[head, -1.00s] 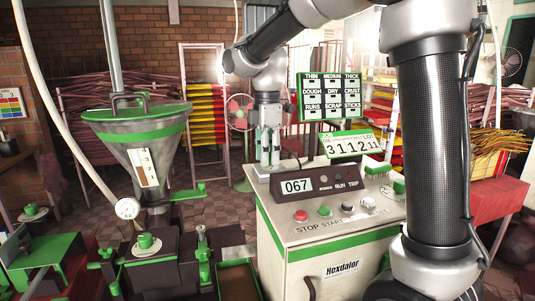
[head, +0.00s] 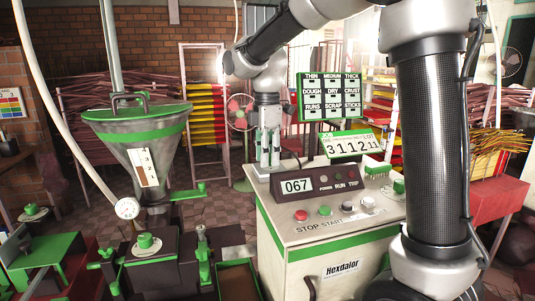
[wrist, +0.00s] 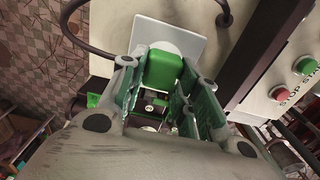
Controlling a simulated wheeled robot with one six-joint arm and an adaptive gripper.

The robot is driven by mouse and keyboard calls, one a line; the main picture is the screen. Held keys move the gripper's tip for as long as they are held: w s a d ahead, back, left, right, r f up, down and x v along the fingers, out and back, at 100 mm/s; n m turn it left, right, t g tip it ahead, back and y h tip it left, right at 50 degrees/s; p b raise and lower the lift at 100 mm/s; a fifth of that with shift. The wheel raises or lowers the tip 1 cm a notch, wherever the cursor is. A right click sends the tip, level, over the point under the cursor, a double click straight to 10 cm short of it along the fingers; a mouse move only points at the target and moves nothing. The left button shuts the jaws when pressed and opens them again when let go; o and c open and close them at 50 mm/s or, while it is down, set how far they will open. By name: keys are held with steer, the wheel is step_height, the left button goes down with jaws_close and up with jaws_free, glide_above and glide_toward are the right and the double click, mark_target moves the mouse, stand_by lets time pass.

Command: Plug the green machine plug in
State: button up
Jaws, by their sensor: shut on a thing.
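The green plug (wrist: 163,70) shows in the wrist view between the tips of my gripper (wrist: 162,88), which is shut on it. The plug is directly over a white square plate (wrist: 172,33) with a pale round part; I cannot tell whether it is seated there. In the head view my gripper (head: 268,148) points down at the back left corner of the white control cabinet (head: 325,272), behind the dark 067 display box.
The display box (head: 309,182) stands close in front of my gripper. A dark cable (wrist: 78,35) loops beside the plate in the wrist view. Red and green buttons (head: 301,215) line the cabinet top. A green-rimmed hopper (head: 140,130) stands to the left, with floor between.

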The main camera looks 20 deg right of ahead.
steer(key=shift+f, duration=0.4)
steer(key=o, duration=1)
steer(key=shift+o, duration=0.2)
step_height(320, 180, up, 12)
